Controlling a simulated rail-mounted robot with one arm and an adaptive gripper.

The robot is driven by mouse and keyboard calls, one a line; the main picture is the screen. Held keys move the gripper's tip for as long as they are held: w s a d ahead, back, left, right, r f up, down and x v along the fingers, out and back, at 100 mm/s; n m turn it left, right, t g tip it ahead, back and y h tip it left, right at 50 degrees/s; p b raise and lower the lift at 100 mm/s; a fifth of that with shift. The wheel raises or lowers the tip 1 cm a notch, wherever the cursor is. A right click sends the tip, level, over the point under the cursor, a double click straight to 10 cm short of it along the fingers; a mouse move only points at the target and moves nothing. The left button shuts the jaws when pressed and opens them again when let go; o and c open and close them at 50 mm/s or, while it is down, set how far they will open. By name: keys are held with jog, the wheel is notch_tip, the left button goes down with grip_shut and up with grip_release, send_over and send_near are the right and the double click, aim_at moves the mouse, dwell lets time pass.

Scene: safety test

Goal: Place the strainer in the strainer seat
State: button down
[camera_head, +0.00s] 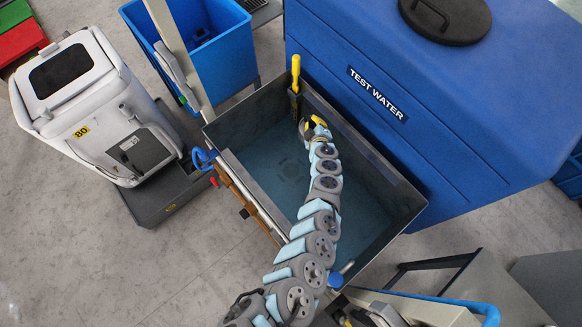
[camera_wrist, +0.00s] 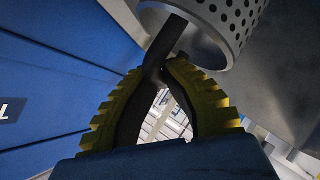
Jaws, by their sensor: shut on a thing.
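In the wrist view the strainer (camera_wrist: 235,22) is a grey metal cylinder with rows of round holes, seen in part at the top edge. A dark handle (camera_wrist: 166,40) runs from it down between the yellow ridged fingers of my gripper (camera_wrist: 158,72), which is shut on it. In the head view my gripper (camera_head: 317,127) is over the far part of the grey open tank (camera_head: 400,206), close to its back wall. The strainer is mostly hidden there. A faint round shape (camera_head: 290,168) shows on the tank floor; I cannot tell whether it is the strainer seat.
A yellow-handled tool (camera_head: 295,72) stands upright in a holder at the tank's far corner. A big blue water container (camera_head: 450,110) stands right behind the tank. A blue bin (camera_head: 222,62) and a white wheeled machine (camera_head: 85,95) stand left.

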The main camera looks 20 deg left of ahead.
jog(key=shift+n, duration=0.3)
jog(key=a+f+b, duration=0.1)
jog(key=f, duration=0.1)
jog(key=s+a+f+b, duration=0.1)
jog(key=f, duration=0.2)
jog(key=a+f+b, duration=0.1)
jog(key=f, duration=0.2)
jog(key=shift+s+f, duration=0.15)
jog(key=s+a+f+n+g+y+b, duration=0.2)
jog(key=a+f+b, duration=0.2)
jog(key=a, duration=0.4)
jog(key=s+a+f+n+g+y+b, duration=0.1)
jog(key=s+a+f+n+b, duration=0.25)
jog(key=a, duration=0.55)
jog(key=d+f+m+b, duration=0.1)
jog(key=d+f+b, duration=0.9)
jog(key=d+f, duration=0.4)
jog(key=shift+w+m, duration=0.35)
jog(key=shift+w, duration=0.05)
jog(key=shift+f+b, duration=0.15)
jog(key=shift+b, duration=0.15)
